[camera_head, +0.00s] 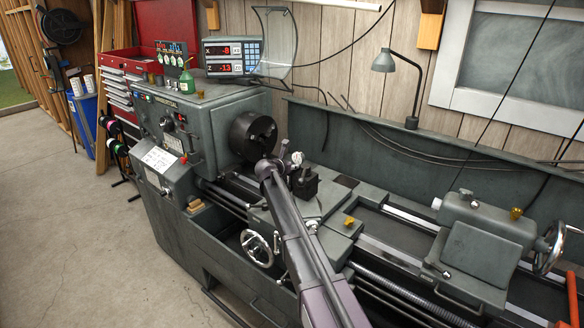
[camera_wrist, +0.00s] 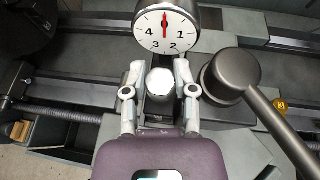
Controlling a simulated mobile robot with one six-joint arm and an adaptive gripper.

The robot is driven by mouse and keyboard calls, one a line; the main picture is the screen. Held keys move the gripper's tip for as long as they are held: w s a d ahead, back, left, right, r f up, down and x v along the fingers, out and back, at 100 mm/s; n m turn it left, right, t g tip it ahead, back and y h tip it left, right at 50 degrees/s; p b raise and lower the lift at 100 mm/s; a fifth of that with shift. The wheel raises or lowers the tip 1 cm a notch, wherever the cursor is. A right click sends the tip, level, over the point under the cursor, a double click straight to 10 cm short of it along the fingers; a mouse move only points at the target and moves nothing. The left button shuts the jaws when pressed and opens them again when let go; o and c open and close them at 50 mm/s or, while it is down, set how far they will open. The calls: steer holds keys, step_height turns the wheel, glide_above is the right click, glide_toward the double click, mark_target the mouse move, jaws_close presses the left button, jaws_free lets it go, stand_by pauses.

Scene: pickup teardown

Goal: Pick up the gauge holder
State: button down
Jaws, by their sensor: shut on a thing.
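The gauge holder shows in the wrist view as a round white dial (camera_wrist: 166,30) with black numerals and a red needle, with a pale silver block (camera_wrist: 160,84) just below it. My gripper (camera_wrist: 159,76) has a finger on each side of this block, and is shut on it. I cannot see clearly how the dial joins the block. In the head view, a small white piece of the gauge holder (camera_head: 297,158) shows beside the end of my arm, over the lathe carriage. My gripper is mostly hidden there.
The lathe chuck (camera_head: 253,136) is close behind and left. A dark tool post (camera_head: 304,184) stands right beside my arm's end. A dark grey round knob with a handle (camera_wrist: 229,75) is right of my gripper in the wrist view. The tailstock (camera_head: 478,245) is farther right.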

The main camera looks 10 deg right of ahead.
steer(key=shift+r+p, duration=4.45)
steer(key=shift+r, duration=0.2)
